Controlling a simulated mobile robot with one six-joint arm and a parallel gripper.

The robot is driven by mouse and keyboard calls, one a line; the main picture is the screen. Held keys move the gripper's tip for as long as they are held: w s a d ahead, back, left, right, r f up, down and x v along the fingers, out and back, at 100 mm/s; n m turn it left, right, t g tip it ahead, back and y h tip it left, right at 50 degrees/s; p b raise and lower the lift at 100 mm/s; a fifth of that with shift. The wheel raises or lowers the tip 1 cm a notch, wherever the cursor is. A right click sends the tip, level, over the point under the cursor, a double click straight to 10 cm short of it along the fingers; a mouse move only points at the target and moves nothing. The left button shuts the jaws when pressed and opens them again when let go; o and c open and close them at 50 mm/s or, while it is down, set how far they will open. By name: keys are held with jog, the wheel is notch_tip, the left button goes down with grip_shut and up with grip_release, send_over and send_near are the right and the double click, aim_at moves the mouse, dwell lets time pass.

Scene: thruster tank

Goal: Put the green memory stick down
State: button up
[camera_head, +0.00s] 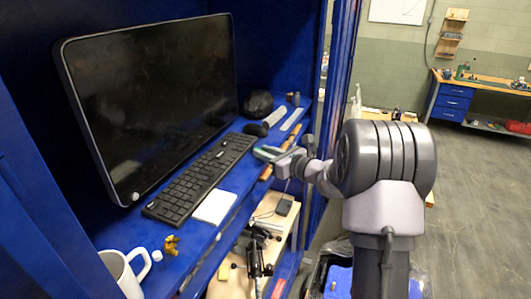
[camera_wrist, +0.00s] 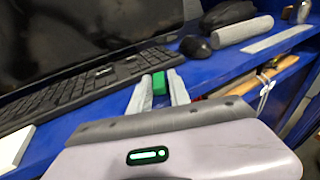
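The green memory stick (camera_wrist: 159,84) is a small green block between the two grey fingertips of my gripper (camera_wrist: 160,88) in the wrist view. The fingers lie along both its sides, and the gripper looks shut on it. In the head view my gripper (camera_head: 268,153) reaches in from the right over the front part of the blue shelf (camera_head: 226,188), right of the keyboard's far end. The stick is too small there to make out clearly. I cannot tell how far it is above the shelf.
A monitor (camera_head: 155,95) stands behind a black keyboard (camera_head: 203,176). A black mouse (camera_head: 255,129) and a grey cylinder (camera_wrist: 243,30) lie beyond. A white pad (camera_head: 214,206), a white mug (camera_head: 122,272) and a small yellow figure (camera_head: 171,245) are nearer. Bare blue shelf shows beside the keyboard.

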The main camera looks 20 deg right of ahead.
jog(key=shift+s+a+f, duration=0.15)
jog(key=shift+f, duration=0.3)
jog(key=shift+r+p, duration=0.5)
jog(key=shift+p, duration=0.15)
jog(key=r+b+v, duration=0.1)
jog(key=b+v, duration=0.1)
jog(key=v, duration=1)
jog(key=s+a+r+n+g+y, duration=0.1)
jog(key=s+a+n+g, duration=0.3)
jog(key=a, duration=0.5)
jog(key=s+a+r+n+g+y, duration=0.1)
jog(key=s+a+n+g+y, duration=0.15)
jog(key=s+a+n, duration=0.4)
jog(key=s+a+f+n+g+h, duration=0.2)
jog(key=s+a+n+g+h, duration=0.25)
jog(key=s+a+n, duration=0.8)
jog(key=s+d+n+t+h, duration=0.2)
jog(key=s+d+n+h, duration=0.15)
jog(key=s+d, duration=0.25)
notch_tip(320, 180, down, 29)
jog(key=b, duration=2.8)
jog(key=shift+s+d, duration=0.2)
